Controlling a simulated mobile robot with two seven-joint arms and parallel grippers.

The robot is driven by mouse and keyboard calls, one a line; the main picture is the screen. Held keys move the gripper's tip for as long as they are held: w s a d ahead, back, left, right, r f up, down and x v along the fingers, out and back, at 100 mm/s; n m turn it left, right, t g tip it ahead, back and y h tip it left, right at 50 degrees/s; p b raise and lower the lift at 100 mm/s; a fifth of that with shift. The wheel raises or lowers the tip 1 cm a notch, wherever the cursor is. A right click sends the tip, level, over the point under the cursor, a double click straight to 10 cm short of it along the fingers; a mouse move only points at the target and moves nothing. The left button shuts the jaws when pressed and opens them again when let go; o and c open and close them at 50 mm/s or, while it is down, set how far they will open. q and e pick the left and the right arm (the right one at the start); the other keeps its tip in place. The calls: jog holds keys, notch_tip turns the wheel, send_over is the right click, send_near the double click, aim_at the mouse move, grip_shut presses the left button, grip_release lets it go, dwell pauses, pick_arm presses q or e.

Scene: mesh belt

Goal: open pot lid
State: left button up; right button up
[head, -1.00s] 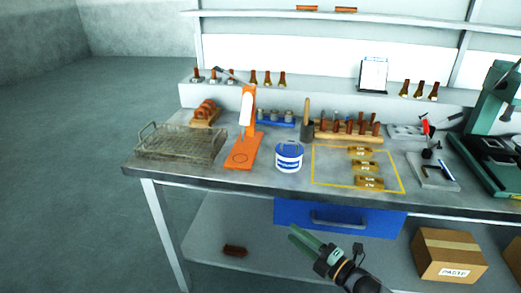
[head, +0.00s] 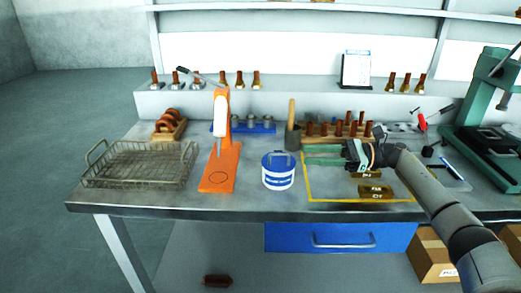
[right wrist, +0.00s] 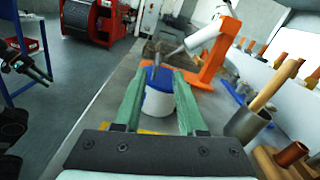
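The pot (head: 278,178) is a small white tub with a blue band and a blue lid (head: 278,159), upright on the bench between the orange stand and the yellow outline. A handle shows on the lid. My right gripper (head: 304,155) reaches in from the right, its green fingers pointing at the pot from a short way off. In the right wrist view its fingers (right wrist: 157,77) are apart and empty, with the pot (right wrist: 158,102) and lid (right wrist: 158,76) ahead between them. My left gripper (right wrist: 36,68) shows at that view's left edge; its opening is unclear.
The orange stand (head: 222,165) with a white tool stands left of the pot. A wire basket (head: 140,165) lies further left. A grey cup (head: 292,136) with a wooden handle and a rack of brown pegs are behind. Brass blocks (head: 376,191) lie in the yellow outline.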

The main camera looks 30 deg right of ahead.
aim_at(273, 155)
jog(key=p+x, duration=0.2)
jog(key=x, duration=0.8)
jog(key=shift+a+r+p, duration=0.2)
jog(key=shift+a+p, duration=0.1)
jog(key=shift+p, duration=0.1)
pick_arm(q)
jog(key=shift+s+a+r+y, duration=0.15)
jog(key=shift+s+a+r, duration=0.15)
jog(key=shift+s+a, duration=0.25)
jog(key=shift+s+a+r+y, duration=0.15)
jog(key=shift+s+a+r, duration=0.1)
jog(key=shift+s+a, duration=0.2)
pick_arm(e)
jog(key=shift+w+a+f, duration=0.1)
jog(key=shift+w+a, duration=0.25)
jog(key=shift+a, duration=0.25)
jog(key=shift+c, duration=0.3)
grip_shut()
pick_arm(q)
jog(key=shift+w, duration=0.1)
jog(key=shift+d+r, duration=0.1)
pick_arm(e)
jog(key=shift+d, duration=0.1)
